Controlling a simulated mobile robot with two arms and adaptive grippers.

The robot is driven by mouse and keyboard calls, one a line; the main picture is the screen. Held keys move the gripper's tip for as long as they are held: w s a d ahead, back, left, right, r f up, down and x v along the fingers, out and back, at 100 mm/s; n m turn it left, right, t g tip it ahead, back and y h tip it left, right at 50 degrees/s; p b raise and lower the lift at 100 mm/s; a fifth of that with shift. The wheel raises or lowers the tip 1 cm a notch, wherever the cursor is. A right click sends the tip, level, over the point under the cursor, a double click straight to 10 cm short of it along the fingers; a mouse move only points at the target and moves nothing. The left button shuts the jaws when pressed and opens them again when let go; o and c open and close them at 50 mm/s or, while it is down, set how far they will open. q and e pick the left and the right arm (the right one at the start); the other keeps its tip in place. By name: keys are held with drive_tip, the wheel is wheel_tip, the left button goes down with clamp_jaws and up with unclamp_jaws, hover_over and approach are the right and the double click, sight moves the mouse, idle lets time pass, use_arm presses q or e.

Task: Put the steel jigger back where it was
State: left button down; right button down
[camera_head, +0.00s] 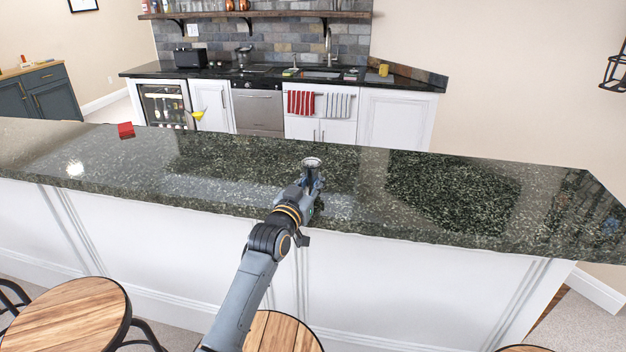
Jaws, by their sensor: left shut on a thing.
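The steel jigger (312,163) shows as a small shiny cup with a round rim, upright at the tip of my left gripper (312,181). My left gripper is shut on it, over the dark speckled bar counter (230,165) near its middle. The gripper hides the jigger's lower part, so I cannot tell whether it touches the counter. My right gripper is not in view.
Round wooden stools (68,318) stand in front. A back counter with a sink (322,74) and a yellow cup (383,70) is beyond.

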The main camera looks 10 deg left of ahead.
use_arm(q)
drive_tip(key=shift+f, duration=0.1)
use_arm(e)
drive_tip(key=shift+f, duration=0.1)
use_arm(q)
drive_tip(key=c, duration=1.2)
unclamp_jaws()
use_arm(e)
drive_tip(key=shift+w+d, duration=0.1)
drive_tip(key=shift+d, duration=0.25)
